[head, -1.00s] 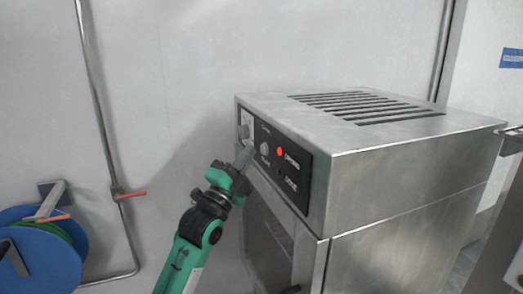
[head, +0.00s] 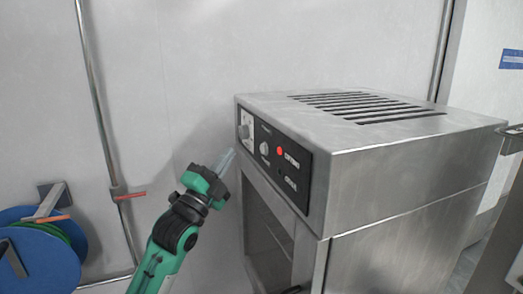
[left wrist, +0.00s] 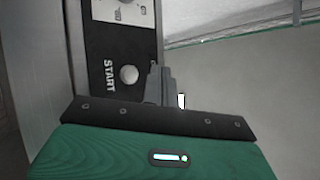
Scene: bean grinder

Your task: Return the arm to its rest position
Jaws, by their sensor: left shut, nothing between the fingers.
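My left gripper (head: 225,160) is green and black with grey fingers. It is shut and empty, in front of the steel machine's left front edge and apart from the control panel (head: 274,153) in the head view. The black panel carries knobs and a lit red light (head: 280,151). In the left wrist view the shut fingers (left wrist: 157,85) show beside the panel, near a round button (left wrist: 129,75) labelled START. My right gripper is not in view.
The steel machine (head: 400,150) with a slotted top fills the centre right; its front below the panel has a dark opening (head: 268,235). A blue reel (head: 45,262) is at lower left. A pipe with a red-handled valve (head: 130,196) runs along the wall. Free room lies left of the machine.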

